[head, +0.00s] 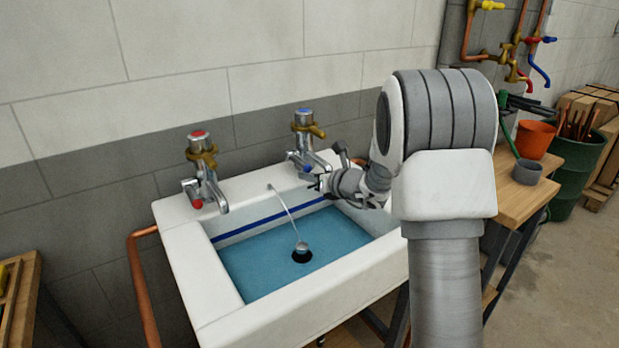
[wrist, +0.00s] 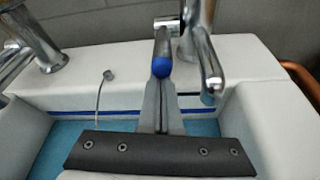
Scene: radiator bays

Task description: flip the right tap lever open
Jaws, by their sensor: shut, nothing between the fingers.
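The right tap (head: 305,135) is chrome with a blue cap and a brass collar, at the back right of the sink; its body and spout also show in the wrist view (wrist: 203,50). Its lever (wrist: 162,45) is on the left side of the tap and ends in a blue ball (wrist: 161,68). My gripper (head: 316,184) is over the back of the basin, just in front of this tap. In the wrist view its fingers (wrist: 162,95) are together and empty, with the tips right at the blue ball. I cannot tell whether they touch.
The white sink (head: 255,318) holds blue water and a plug on a chain (head: 285,206). The left tap (head: 203,165) has a red-ended lever. A wall (head: 70,130) stands close behind the taps. A bench (head: 515,195) with an orange pot (head: 535,139) is on the right.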

